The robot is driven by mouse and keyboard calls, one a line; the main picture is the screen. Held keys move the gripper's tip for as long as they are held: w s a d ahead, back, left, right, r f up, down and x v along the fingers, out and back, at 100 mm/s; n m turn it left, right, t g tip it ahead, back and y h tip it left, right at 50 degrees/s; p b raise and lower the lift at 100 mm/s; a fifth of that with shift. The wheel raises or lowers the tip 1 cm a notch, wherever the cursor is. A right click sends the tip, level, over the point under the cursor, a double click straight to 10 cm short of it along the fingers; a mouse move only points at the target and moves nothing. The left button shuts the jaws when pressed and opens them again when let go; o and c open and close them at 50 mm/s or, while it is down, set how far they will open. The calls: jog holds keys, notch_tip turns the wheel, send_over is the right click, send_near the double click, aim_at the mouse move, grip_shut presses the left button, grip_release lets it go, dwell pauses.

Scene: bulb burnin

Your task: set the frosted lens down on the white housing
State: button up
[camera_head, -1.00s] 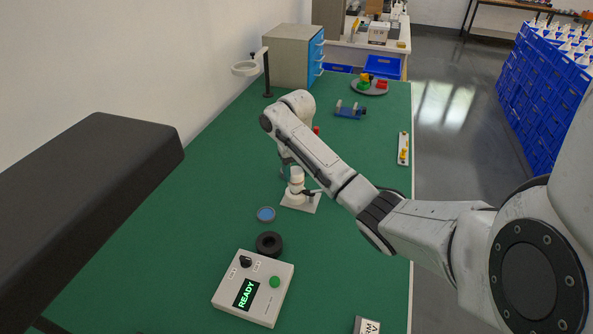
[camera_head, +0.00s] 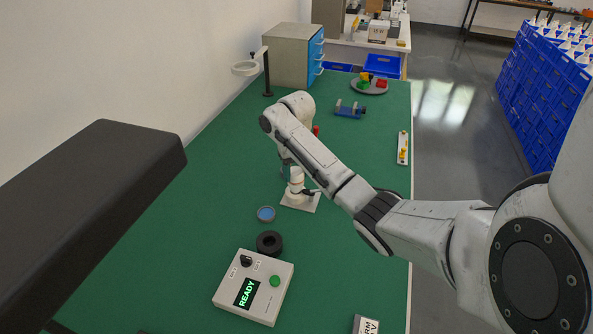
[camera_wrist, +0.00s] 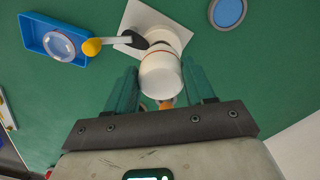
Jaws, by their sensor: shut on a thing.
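The white housing (camera_head: 295,188) stands upright on a square white base plate on the green bench. It also shows in the wrist view (camera_wrist: 166,35). The frosted lens (camera_wrist: 160,78) is a pale white rounded piece, between my gripper's teal fingers (camera_wrist: 160,86). My gripper is shut on it. The lens lines up with the housing, with a thin red line between them in the wrist view. In the head view the lens (camera_head: 297,172) appears just above the housing. I cannot tell whether they touch. My arm hides most of the gripper there.
A blue tray (camera_wrist: 36,35) holds a clear round lens. A blue disc (camera_head: 266,214), black ring (camera_head: 269,243) and control box reading READY (camera_head: 253,287) stand nearer. Bench space left is clear.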

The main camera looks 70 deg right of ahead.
aim_at(296, 172)
jog(key=shift+f, duration=0.5)
dwell(0.4)
jog(key=o, duration=1.1)
jog(key=shift+r, duration=0.1)
notch_tip(296, 172, up, 11)
jog(key=p, duration=0.5)
jog(key=shift+f, duration=0.2)
